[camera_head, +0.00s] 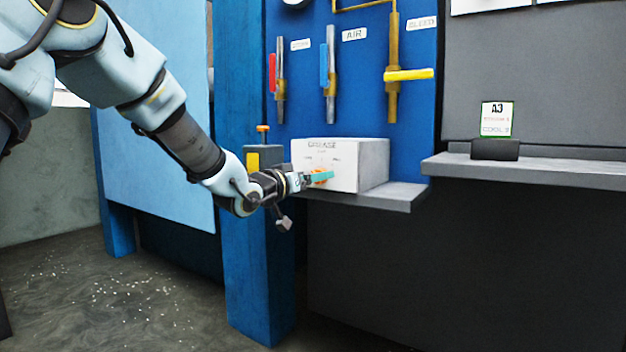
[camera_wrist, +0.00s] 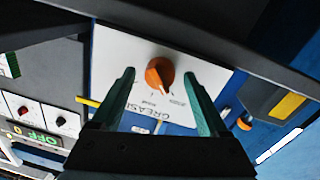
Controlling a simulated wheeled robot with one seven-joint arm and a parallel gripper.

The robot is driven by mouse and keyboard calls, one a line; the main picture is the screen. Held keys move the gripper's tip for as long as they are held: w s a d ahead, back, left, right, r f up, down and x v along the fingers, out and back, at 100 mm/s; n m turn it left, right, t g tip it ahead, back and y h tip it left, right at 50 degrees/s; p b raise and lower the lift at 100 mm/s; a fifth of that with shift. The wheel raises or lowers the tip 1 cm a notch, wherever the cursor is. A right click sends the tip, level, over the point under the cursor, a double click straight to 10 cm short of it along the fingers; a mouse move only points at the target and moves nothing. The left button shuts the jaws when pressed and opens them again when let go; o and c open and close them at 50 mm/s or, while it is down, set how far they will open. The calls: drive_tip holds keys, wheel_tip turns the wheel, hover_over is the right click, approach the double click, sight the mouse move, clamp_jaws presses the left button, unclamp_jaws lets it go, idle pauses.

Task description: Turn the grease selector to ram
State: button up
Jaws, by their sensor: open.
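The grease selector is an orange knob (camera_wrist: 160,73) on the front of a white box (camera_head: 371,166) marked GREASE, which sits on a grey shelf. In the wrist view the box face (camera_wrist: 115,50) appears turned, and its small labels are too blurred to read surely. The knob's pointer is toward the bottom of that picture, between two small labels. My gripper (camera_wrist: 160,70) is open, with one teal finger on each side of the knob and visible gaps to it. In the head view my gripper (camera_head: 319,177) is at the box front and partly hides the knob.
A grey box with an orange-topped button (camera_head: 263,130) stands just left of the grease box. Red, blue and yellow valve handles (camera_head: 409,74) are on the blue panel above. The shelf (camera_head: 400,198) juts out below. A card marked A3 (camera_head: 497,118) stands on the right ledge.

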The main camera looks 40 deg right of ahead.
clamp_jaws()
idle(0.6)
